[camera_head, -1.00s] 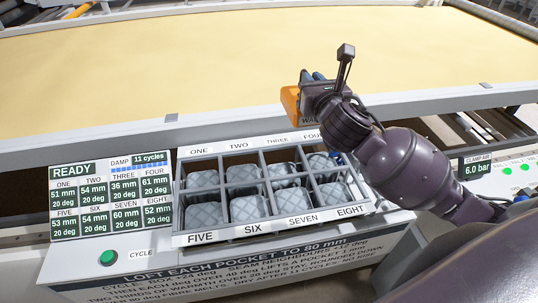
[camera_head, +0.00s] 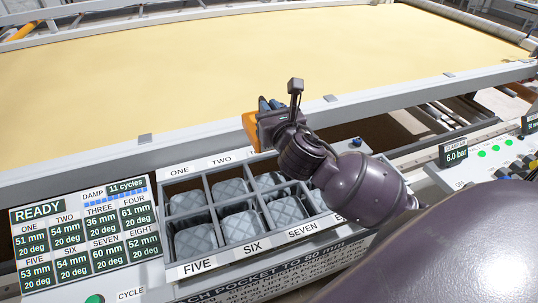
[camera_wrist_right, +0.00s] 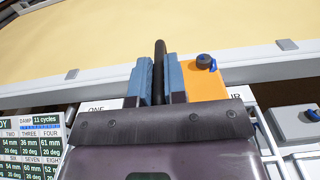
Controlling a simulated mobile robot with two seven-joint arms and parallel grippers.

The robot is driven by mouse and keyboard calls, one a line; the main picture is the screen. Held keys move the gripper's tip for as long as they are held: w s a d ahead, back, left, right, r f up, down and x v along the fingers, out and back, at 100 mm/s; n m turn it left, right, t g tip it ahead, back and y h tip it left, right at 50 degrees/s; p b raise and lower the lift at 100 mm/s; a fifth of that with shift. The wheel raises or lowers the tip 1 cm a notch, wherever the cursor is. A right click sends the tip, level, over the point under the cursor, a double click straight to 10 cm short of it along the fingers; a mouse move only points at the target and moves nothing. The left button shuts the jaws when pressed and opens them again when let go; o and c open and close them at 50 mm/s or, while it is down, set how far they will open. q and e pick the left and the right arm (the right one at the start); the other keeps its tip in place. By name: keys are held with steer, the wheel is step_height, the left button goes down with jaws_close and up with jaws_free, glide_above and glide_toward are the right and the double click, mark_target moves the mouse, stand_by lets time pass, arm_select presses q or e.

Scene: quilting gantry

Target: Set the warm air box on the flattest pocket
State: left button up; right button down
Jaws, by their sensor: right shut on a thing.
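The orange warm air box (camera_head: 249,126) is held in my right gripper (camera_head: 268,106), behind the pocket tray's rear edge, near the hidden THREE label. In the right wrist view the blue fingers are shut on a black handle (camera_wrist_right: 160,72), with the orange body (camera_wrist_right: 206,86) beside them. The pocket tray (camera_head: 209,268) holds grey quilted pockets in two rows. The panel (camera_head: 85,236) reads THREE 36 mm, the lowest; the others read 51 to 61 mm. Pocket three (camera_head: 269,181) is partly visible; my arm covers pocket four. My left gripper is not in view.
A yellow quilt sheet (camera_head: 230,60) spans the back behind a white rail (camera_head: 200,137). A CYCLE button (camera_head: 95,299) is at the lower left. A clamp air gauge (camera_head: 454,155) reading 6.0 bar and a control box (camera_head: 500,160) stand at the right.

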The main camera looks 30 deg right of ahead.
mark_target(269, 151)
step_height(269, 151, down, 9)
steer(key=shift+r+b, duration=0.2)
steer(key=shift+b, duration=0.65)
step_height(269, 151, down, 4)
steer(key=shift+f+b, duration=0.1)
steer(key=shift+b, duration=0.45)
steer(key=c, duration=1.2)
jaws_free()
steer(key=shift+f, duration=0.1)
steer(key=shift+o, duration=0.2)
